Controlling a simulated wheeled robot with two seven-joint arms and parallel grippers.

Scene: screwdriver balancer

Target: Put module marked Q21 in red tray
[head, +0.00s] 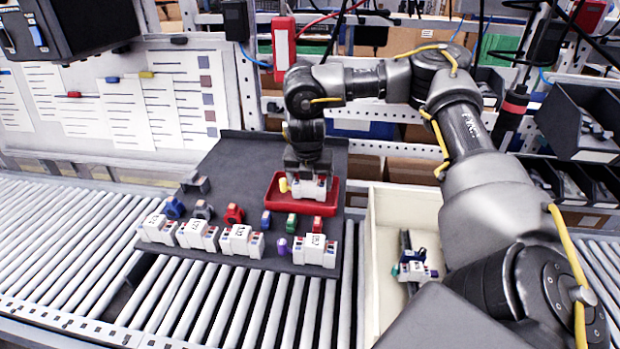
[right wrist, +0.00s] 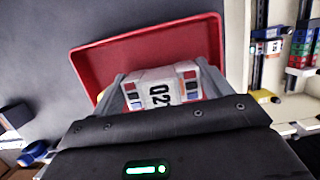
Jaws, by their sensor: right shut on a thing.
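My right gripper (head: 308,176) points down over the red tray (head: 333,207) and is shut on a white module (head: 309,190). In the right wrist view the module (right wrist: 160,92) sits between the fingers, with a label reading roughly "02" or "Q2"; its remaining characters are hidden or unclear. The red tray (right wrist: 140,48) surrounds it there. The module is inside or just above the tray; I cannot tell whether it touches the floor. My left gripper is not in view.
Several white modules, including one at far left (head: 158,229) and one at right (head: 315,249), line the dark board's (head: 236,160) front edge. Small coloured parts, one red (head: 234,214), stand behind them. A cream bin (head: 388,215) holds parts at right. Rollers (head: 60,235) run below.

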